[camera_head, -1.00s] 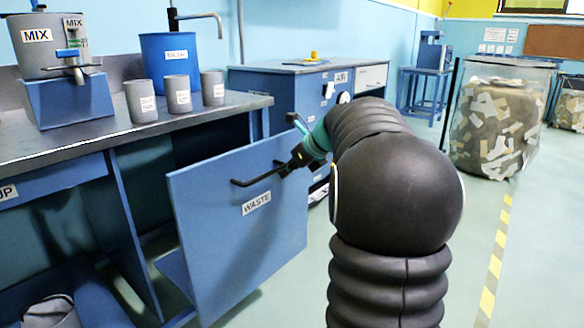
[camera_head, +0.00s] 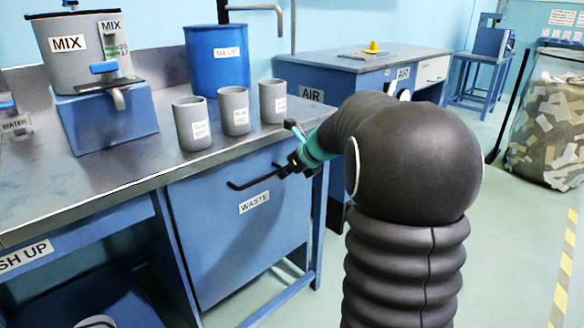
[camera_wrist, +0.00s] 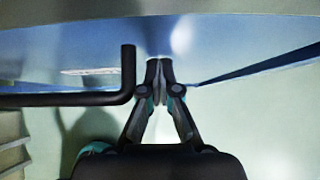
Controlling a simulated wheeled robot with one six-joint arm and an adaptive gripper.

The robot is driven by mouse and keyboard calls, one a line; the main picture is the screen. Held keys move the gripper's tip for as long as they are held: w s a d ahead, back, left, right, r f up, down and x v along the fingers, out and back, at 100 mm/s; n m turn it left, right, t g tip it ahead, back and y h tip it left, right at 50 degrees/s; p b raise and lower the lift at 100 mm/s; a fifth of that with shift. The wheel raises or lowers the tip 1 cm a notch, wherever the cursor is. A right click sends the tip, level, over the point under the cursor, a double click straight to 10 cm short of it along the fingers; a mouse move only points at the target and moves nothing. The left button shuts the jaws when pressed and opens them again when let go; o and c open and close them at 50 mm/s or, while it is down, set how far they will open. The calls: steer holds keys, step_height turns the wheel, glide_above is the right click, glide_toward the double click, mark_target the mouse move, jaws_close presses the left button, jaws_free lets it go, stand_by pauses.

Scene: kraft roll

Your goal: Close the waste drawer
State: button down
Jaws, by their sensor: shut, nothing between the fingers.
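The waste drawer (camera_head: 243,228) is a blue front with a WASTE label and a black bar handle (camera_head: 252,182). It sits under the grey counter, and its front now looks about in line with the bench frame. My gripper (camera_head: 291,163) is at the right end of the handle, by the drawer's upper right. In the wrist view my gripper (camera_wrist: 159,66) is shut and empty, its tips at or very near the blue drawer front (camera_wrist: 205,45). The handle (camera_wrist: 128,75) is just left of the fingers, not between them. Whether the tips touch the front I cannot tell.
Three grey cups (camera_head: 235,111) stand on the counter (camera_head: 150,170) above the drawer, near a blue drum (camera_head: 217,60) and a MIX pot (camera_head: 80,45). An AIR bench (camera_head: 350,62) stands behind. Floor to the right is clear up to a scrap bin (camera_head: 548,120).

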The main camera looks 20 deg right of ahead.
steer(key=shift+w+a+r, duration=0.1)
steer(key=shift+w+r, duration=0.05)
steer(key=shift+w, duration=0.1)
steer(key=shift+w+a+r, duration=0.1)
stand_by(0.3)
steer(key=s+d+r, duration=0.4)
steer(key=s+r, duration=0.2)
steer(key=s, duration=0.5)
steer(key=shift+r+p, duration=0.3)
steer(key=shift+p, duration=0.1)
